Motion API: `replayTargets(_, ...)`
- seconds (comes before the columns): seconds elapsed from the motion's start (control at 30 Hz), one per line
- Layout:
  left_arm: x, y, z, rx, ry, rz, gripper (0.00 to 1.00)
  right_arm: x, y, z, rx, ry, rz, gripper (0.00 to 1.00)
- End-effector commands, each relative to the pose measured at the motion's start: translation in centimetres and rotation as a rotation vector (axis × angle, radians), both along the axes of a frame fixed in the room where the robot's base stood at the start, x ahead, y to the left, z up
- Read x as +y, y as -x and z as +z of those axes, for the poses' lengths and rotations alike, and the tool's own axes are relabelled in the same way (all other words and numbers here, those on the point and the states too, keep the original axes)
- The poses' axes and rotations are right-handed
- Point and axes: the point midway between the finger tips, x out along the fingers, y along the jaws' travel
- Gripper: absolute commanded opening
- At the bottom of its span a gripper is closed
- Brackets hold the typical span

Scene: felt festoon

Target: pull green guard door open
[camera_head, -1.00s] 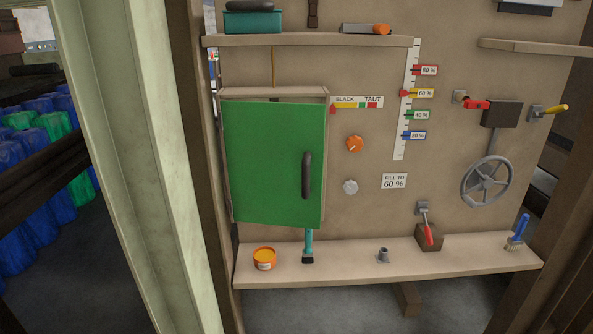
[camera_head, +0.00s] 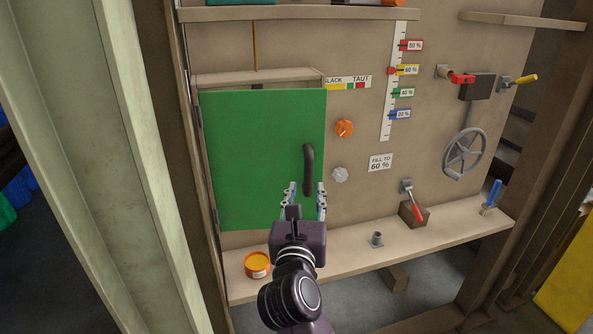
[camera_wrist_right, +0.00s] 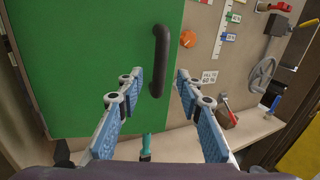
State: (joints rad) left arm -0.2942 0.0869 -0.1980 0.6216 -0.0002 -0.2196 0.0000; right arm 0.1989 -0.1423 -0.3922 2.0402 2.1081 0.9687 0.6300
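The green guard door (camera_head: 255,150) covers a box on the beige panel. It looks slightly ajar, with a gap showing along its top edge. Its dark vertical handle (camera_head: 308,169) is near the right edge. My right gripper (camera_head: 306,190) is in front of the door's lower right part, just below the handle. In the right wrist view the gripper (camera_wrist_right: 157,88) is open, its blue-padded fingers apart. The handle (camera_wrist_right: 159,60) shows beyond and between the fingertips, with nothing gripped. My left gripper is not in view.
A shelf (camera_head: 420,248) runs below the door, with an orange tub (camera_head: 257,264), a red-handled lever (camera_head: 413,206) and a blue brush (camera_head: 491,197). An orange knob (camera_head: 344,128) and a grey knob (camera_head: 340,174) are right of the door. A pale post (camera_head: 100,170) stands at left.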

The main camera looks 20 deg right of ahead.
Motion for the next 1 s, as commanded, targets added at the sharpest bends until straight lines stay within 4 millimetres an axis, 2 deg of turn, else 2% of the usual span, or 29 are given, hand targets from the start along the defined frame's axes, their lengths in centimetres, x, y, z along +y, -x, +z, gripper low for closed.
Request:
replayTargets(0.17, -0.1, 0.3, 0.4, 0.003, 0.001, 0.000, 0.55, -0.1, -0.8, 0.7, -0.007, -0.050, 0.013, 0.33)
replayTargets(0.4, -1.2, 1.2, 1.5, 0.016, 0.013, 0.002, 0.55, -1.5, -4.4, 0.8, -0.007, -0.043, 0.012, 0.33)
replayTargets(0.6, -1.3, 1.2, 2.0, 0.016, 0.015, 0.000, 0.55, -2.3, -6.6, 0.6, -0.007, -0.044, 0.013, 0.33)
replayTargets(0.97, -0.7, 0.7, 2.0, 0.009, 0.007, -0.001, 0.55, -2.6, -7.1, 0.4, -0.007, -0.046, 0.013, 0.33)
replayTargets(1.0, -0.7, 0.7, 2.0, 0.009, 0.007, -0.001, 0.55, -2.5, -7.1, 0.4, -0.007, -0.046, 0.013, 0.29)
